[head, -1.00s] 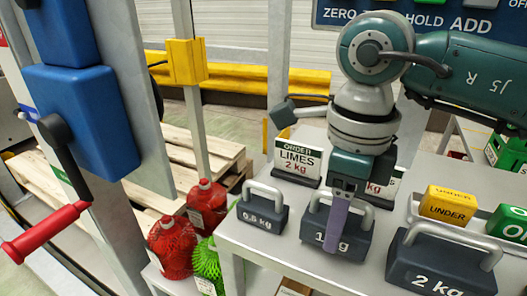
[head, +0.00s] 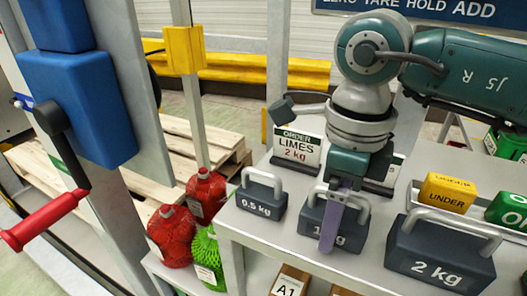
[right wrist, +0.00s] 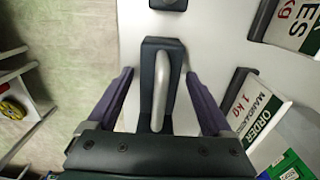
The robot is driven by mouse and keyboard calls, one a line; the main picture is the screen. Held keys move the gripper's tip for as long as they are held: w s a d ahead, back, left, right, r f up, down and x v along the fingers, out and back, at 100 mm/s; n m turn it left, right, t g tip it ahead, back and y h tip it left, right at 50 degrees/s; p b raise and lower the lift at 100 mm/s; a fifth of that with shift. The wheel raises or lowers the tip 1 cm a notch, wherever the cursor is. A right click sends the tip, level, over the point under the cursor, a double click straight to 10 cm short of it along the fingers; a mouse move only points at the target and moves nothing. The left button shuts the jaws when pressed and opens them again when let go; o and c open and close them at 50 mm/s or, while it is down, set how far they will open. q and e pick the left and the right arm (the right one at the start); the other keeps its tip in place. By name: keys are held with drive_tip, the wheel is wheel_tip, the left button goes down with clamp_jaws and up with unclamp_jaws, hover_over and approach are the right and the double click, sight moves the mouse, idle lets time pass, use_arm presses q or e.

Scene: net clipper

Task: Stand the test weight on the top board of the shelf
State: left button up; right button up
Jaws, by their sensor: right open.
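Three dark test weights with grey handles stand in a row on the grey top board (head: 258,238): 0.5 kg (head: 262,200), 1 kg (head: 350,237) and 2 kg (head: 440,262). My right gripper (head: 333,222) points down at the 1 kg weight, one purple finger in front of it and hiding part of its label. In the right wrist view my right gripper (right wrist: 160,75) is open, its fingers apart on either side of the 1 kg weight (right wrist: 150,58) and its handle, with gaps showing. My left gripper is out of view.
Order cards (head: 297,148) stand behind the weights. Yellow UNDER (head: 447,192) and green (head: 508,212) blocks are at right. Red (head: 171,238) and green (head: 207,260) net bags sit lower left. A blue machine with a red-handled lever (head: 45,225) stands at left.

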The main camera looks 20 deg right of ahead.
wheel_tip(320, 180, up, 12)
drive_tip(key=shift+r, duration=0.15)
idle(0.3)
drive_tip(key=shift+d, duration=0.1)
